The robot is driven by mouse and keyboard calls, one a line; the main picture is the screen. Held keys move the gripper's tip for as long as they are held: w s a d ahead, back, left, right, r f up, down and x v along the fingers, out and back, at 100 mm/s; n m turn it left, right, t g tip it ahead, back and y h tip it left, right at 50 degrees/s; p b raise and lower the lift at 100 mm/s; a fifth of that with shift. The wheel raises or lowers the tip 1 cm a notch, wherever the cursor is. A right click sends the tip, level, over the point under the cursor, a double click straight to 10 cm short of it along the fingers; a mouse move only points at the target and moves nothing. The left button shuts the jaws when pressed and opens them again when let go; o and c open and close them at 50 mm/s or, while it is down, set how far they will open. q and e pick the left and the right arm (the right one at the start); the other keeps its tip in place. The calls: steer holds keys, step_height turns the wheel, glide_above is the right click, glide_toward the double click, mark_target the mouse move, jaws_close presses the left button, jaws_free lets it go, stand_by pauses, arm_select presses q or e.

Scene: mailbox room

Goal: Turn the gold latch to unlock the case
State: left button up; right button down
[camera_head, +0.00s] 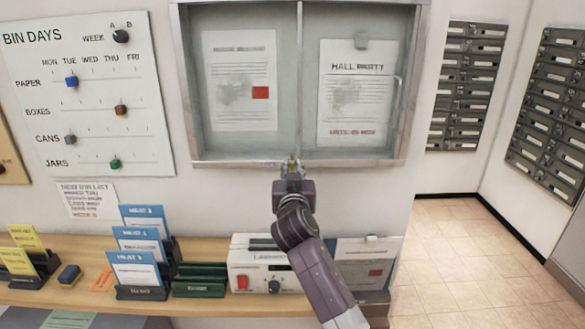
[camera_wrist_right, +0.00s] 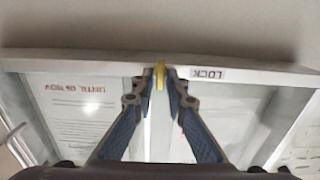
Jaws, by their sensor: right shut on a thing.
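The notice case (camera_head: 300,80) hangs on the wall with two glass doors and papers behind them. The gold latch (camera_wrist_right: 160,72) sits at the middle of the case's bottom frame, beside a label reading LOCK (camera_wrist_right: 208,74). My right gripper (camera_head: 292,165) is at the bottom centre of the case. In the right wrist view its two fingers (camera_wrist_right: 161,85) are closed on the latch from both sides. In the head view the gripper mostly hides the latch. My left gripper is not in view.
Below, a wooden shelf (camera_head: 100,298) holds a white box (camera_head: 262,262) with a red switch, blue cards (camera_head: 136,268) in holders and green holders (camera_head: 198,280). A bin days board (camera_head: 85,95) hangs left. Mailboxes (camera_head: 467,85) line the right walls.

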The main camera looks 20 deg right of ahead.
steer(key=shift+n, duration=0.4)
steer(key=n+p, duration=0.1)
steer(key=n, duration=0.2)
steer(key=shift+a+n, duration=0.15)
steer(key=shift+n, duration=0.15)
steer(key=shift+a+f+n+p, duration=0.2)
steer(key=shift+n+p, duration=1.2)
steer(key=shift+n, duration=1.95)
steer(key=shift+a+f+n+p, duration=0.15)
steer(key=shift+n+p, duration=1.2)
steer(key=shift+n, duration=2)
steer(key=shift+d, duration=0.1)
steer(key=c, duration=2.1)
jaws_free()
steer(key=shift+w, duration=0.15)
